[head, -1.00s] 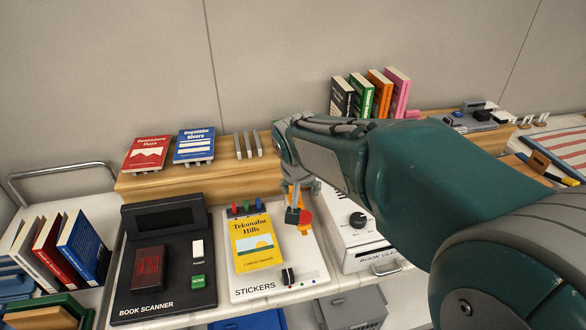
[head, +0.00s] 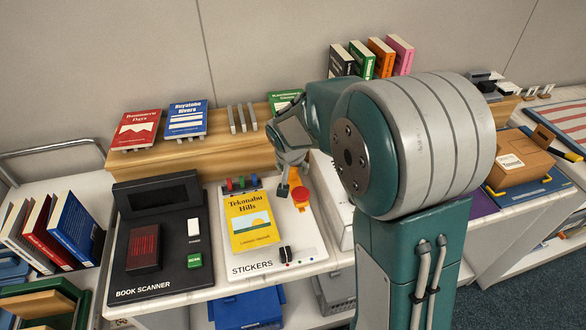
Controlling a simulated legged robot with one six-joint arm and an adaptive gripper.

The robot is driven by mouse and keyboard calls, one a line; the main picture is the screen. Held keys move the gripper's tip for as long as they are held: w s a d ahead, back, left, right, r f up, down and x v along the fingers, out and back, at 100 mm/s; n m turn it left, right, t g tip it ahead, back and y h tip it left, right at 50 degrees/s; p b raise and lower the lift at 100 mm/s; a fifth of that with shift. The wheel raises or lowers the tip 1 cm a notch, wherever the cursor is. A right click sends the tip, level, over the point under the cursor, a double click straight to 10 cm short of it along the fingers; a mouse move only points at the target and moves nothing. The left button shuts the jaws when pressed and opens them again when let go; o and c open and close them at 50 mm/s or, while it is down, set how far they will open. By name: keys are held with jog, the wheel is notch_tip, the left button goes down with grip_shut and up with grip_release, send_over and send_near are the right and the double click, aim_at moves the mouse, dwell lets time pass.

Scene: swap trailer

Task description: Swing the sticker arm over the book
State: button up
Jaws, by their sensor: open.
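The yellow book, Tekonahu Hills (head: 250,218), lies flat on the white STICKERS board (head: 312,254). An orange and red piece (head: 300,197), which seems to be the knob end of the sticker arm, stands to the right of the book, not over it. The rest of the sticker arm cannot be made out. My gripper (head: 289,184) points down just left of and above the orange piece, near the book's upper right corner. It is open. Whether a finger touches the orange piece cannot be told.
The black book scanner (head: 160,268) stands left of the board. A wooden shelf (head: 215,152) with a red book (head: 135,129) and a blue book (head: 186,118) runs behind. My arm hides much of the bench to the right. A brown box (head: 520,163) sits farther right.

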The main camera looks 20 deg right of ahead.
jog(key=shift+w+f, duration=0.1)
jog(key=shift+f, duration=0.25)
grip_shut()
jog(key=shift+a, duration=0.15)
jog(key=shift+w+a+m+g+h, duration=0.5)
jog(key=shift+a+m, duration=0.25)
jog(key=shift+m, duration=1.1)
jog(key=shift+w+a+m+g+h, duration=0.35)
jog(key=shift+a+m+g, duration=0.25)
jog(key=shift+m, duration=1.2)
jog(key=shift+w+a+m+g+h, duration=0.45)
jog(key=shift+a+m, duration=0.4)
jog(key=shift+m, duration=1)
